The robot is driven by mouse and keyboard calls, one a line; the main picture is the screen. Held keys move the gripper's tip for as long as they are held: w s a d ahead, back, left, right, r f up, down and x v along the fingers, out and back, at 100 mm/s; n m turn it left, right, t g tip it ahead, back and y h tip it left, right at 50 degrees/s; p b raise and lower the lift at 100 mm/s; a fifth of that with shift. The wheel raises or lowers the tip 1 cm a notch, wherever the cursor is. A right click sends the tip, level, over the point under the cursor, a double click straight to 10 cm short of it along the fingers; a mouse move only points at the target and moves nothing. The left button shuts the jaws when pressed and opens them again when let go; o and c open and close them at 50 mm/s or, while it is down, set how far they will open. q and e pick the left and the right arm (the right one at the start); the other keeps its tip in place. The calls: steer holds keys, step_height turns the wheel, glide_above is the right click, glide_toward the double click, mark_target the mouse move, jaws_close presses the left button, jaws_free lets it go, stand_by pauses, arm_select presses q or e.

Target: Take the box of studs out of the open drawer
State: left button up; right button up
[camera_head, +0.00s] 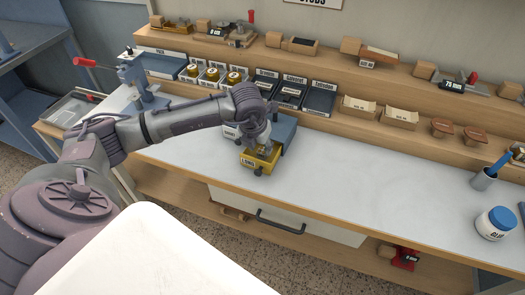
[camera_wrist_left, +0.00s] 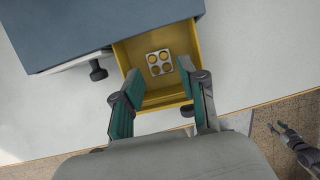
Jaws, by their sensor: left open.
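The open drawer is yellow, its front labelled LONG (camera_head: 252,162), and pulled out of a small blue-grey cabinet (camera_head: 286,131) on the white worktop. In the left wrist view the drawer (camera_wrist_left: 165,101) holds the box of studs (camera_wrist_left: 153,65), a small pale square box with several round gold studs, near its back. My left gripper (camera_wrist_left: 160,75) is open, its fingers over the drawer on either side of the box and apart from it. In the head view my left gripper (camera_head: 260,149) hides the drawer's inside. What looks like my right gripper (camera_wrist_left: 282,131) shows small over the floor.
Labelled dark trays (camera_head: 290,93) and pots with gold lids (camera_head: 233,77) stand on the shelf behind. A hand press (camera_head: 132,76) stands at left. A glue jar (camera_head: 494,223) and a cup (camera_head: 483,180) stand at right. The worktop's middle (camera_head: 370,180) is clear.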

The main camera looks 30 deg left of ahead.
mark_target(262, 151)
arm_select(q)
steer(key=x, duration=0.3)
steer(key=shift+w+d+f+p, duration=0.1)
steer(key=shift+w+f+p, duration=0.05)
steer(key=shift+p, duration=0.15)
steer(key=shift+c, duration=0.2)
steer(key=c, duration=0.7)
